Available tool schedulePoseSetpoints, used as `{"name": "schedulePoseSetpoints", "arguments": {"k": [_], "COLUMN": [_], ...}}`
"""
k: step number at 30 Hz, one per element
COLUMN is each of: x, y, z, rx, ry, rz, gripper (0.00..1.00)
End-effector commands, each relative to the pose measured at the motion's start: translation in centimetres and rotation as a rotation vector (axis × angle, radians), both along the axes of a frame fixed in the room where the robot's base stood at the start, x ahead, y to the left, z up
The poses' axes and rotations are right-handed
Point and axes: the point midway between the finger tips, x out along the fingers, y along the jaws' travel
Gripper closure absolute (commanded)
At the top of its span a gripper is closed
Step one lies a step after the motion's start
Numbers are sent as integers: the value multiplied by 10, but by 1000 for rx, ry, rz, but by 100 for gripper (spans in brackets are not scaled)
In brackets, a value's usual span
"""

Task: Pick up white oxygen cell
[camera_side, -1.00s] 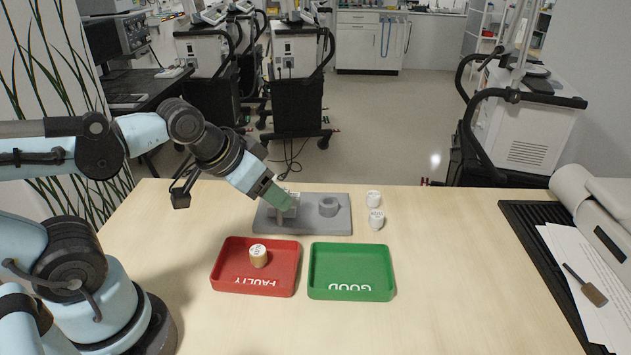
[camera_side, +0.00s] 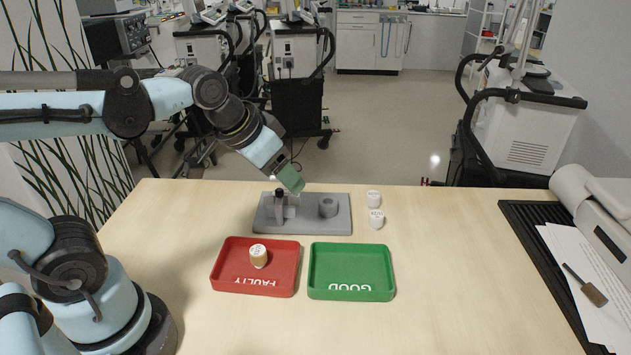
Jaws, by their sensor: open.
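Two small white oxygen cells stand on the table just right of the grey fixture: a back one (camera_side: 373,198) and a front one (camera_side: 376,219). A third cell (camera_side: 258,257), with a white top and tan side, sits in the red tray. My gripper (camera_side: 292,180), with green-grey fingers, is above the left part of the fixture (camera_side: 310,226). It is open, apart from the two white cells and to their left. No object shows in it. A dark-topped piece (camera_side: 279,199) stands at the fixture's left, and a grey round socket (camera_side: 328,206) at its right.
The red tray (camera_side: 222,272) marked FAULTY and the empty green tray (camera_side: 350,270) marked GOOD lie in front of the fixture. A black mat (camera_side: 535,250) with papers and a white device is at the right edge. The table between is clear.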

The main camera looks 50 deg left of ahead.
Motion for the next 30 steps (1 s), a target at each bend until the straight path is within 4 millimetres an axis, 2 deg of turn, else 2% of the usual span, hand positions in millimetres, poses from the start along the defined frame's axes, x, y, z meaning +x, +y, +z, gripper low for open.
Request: {"name": "schedulePoseSetpoints", "arguments": {"k": [1, 6, 15, 23, 30], "x": [13, 52, 124, 181, 221], "y": [-1, -2, -6, -10, -15], "z": [10, 31, 43, 28, -5], "rx": [9, 40, 84, 111, 127], "ry": [22, 103, 242, 362, 468], "rz": [-17, -77, -188, -290, -386], "gripper": [37, 37, 37, 37, 37]}}
